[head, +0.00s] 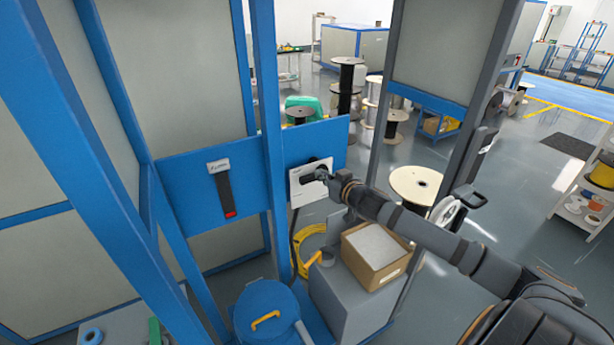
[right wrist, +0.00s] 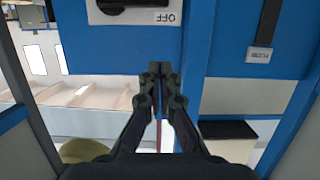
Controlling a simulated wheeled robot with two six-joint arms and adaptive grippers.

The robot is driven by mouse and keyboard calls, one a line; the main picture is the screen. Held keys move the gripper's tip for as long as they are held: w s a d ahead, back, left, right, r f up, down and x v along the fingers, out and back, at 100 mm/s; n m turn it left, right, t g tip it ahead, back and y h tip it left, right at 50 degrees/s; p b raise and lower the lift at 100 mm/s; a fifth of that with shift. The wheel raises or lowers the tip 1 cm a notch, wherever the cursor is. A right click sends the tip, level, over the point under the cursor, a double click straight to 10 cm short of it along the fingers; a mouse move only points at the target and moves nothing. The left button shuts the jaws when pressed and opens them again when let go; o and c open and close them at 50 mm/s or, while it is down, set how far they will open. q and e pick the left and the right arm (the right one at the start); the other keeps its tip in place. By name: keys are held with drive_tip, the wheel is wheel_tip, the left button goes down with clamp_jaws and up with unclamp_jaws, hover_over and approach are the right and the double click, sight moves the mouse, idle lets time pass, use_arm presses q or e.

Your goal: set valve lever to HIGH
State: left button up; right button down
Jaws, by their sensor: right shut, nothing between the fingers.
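A dark lever-like bar with a red tip (head: 226,193) hangs straight down on the blue panel (head: 187,180), under a small label that seems to read FLOW. The label (right wrist: 259,56) and part of the bar also show in the right wrist view, at upper right. A white plate (head: 296,192) with a black handle sits on the panel's right part; its OFF mark (right wrist: 165,17) shows in the wrist view. No HIGH mark is legible. My right gripper (right wrist: 160,68) is shut and empty, in front of the plate in the head view. My left gripper is out of view.
A blue upright post (head: 270,130) stands between the bar and the white plate. Below are a blue drum (head: 265,312), a grey cabinet with a cardboard box (head: 375,255) and a yellow cable coil (head: 308,250). Cable spools stand behind on the floor.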

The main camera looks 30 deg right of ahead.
drive_tip(key=x, duration=0.3)
drive_tip(key=f+p+x, duration=0.1)
drive_tip(key=x, duration=0.3)
drive_tip(key=f+p+x, duration=0.1)
drive_tip(key=x, duration=0.2)
drive_tip(key=shift+f, duration=0.35)
drive_tip(key=shift+s+f+p, duration=0.2)
drive_tip(key=shift+f+p, duration=0.1)
drive_tip(key=shift+f, duration=0.35)
drive_tip(key=shift+w, duration=0.1)
drive_tip(key=shift+f, duration=0.15)
